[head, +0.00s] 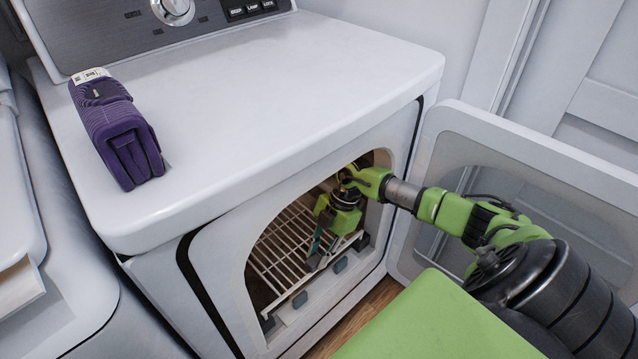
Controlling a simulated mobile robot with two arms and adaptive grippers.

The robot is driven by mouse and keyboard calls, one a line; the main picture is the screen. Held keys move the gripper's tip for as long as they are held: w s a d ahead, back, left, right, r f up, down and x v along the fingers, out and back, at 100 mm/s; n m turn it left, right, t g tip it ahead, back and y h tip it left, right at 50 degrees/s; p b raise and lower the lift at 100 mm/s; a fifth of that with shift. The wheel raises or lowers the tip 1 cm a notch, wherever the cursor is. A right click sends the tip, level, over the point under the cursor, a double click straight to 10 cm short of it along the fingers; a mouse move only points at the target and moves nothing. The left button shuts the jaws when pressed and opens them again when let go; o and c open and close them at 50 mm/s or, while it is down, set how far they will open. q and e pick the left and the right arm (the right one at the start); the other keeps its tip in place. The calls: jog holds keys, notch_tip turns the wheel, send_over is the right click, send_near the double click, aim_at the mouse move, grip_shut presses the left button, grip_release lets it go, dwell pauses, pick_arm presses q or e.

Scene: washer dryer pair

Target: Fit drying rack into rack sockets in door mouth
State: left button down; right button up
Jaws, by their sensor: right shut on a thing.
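The white wire drying rack (283,247) lies inside the dryer's open door mouth (228,232), its front edge near the mouth's lower lip. My right gripper (315,262) reaches into the mouth from the right and is shut on the rack's front part, fingers pointing down. The rack's back right part is hidden by my gripper and arm. My left gripper is not in view.
The dryer door (590,170) stands open at the right, behind my right arm. A folded purple item (118,130) with a white label rests on the dryer top (270,85). Another white appliance (75,270) stands close at the left. The rest of the dryer top is clear.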

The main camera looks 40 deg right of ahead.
jog(key=shift+f, duration=0.2)
jog(key=shift+f+b, duration=0.35)
jog(key=shift+f, duration=0.3)
jog(key=shift+p, duration=0.4)
jog(key=shift+f, duration=0.15)
jog(key=shift+f, duration=0.3)
jog(key=o, duration=1.1)
jog(key=shift+f, duration=0.1)
